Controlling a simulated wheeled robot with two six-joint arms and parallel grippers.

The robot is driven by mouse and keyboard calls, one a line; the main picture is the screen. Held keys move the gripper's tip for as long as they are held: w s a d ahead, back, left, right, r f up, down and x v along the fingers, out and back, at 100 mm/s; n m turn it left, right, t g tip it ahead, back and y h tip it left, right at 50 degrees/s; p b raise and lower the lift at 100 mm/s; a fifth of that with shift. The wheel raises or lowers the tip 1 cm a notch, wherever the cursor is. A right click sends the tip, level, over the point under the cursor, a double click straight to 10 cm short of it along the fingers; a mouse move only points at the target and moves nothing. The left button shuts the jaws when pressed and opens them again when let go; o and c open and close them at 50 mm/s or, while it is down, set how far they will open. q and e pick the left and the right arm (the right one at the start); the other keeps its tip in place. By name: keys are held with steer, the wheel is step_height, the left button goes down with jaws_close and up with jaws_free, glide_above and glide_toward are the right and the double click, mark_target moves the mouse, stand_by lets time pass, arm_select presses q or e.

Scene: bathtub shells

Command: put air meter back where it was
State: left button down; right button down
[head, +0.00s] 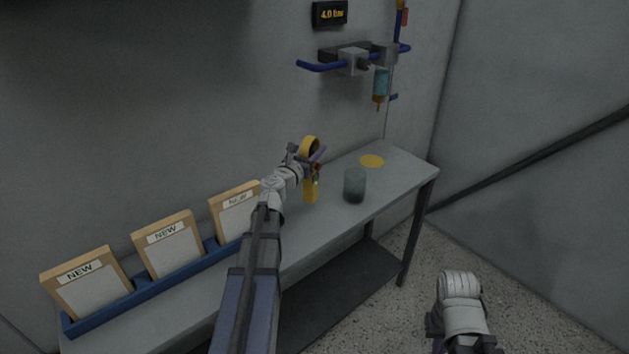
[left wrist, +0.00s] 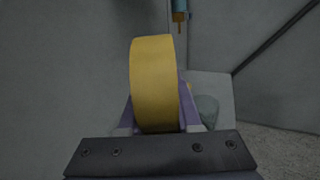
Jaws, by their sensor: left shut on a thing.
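My left gripper (head: 312,162) is shut on a yellow air meter (head: 311,188) with a rounded top and a part hanging below the fingers. It holds the meter up near the wall, over the back of the bench as seen in the head view. In the left wrist view the meter's broad yellow rim (left wrist: 153,80) stands upright between the purple fingers (left wrist: 158,118); its face is hidden. A flat yellow round spot (head: 372,160) lies bare on the bench's right end. Only the base of my right gripper (head: 461,343) shows at the bottom edge; its fingers are cut off.
A grey-green cup (head: 354,186) stands on the grey bench (head: 408,170), left of and in front of the yellow spot. A blue rack (head: 150,290) holds three "NEW" boards at left. Blue pipes with a valve (head: 352,60) and a "4.0 bar" display (head: 330,13) are on the wall.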

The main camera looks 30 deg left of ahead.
arm_select(q)
step_height(320, 180, down, 6)
steer(key=b, duration=0.4)
steer(key=shift+b, duration=0.4)
steer(key=shift+f, duration=0.2)
steer(key=c, duration=0.6)
jaws_free()
steer(key=s, duration=1.2)
steer(key=shift+r, duration=0.15)
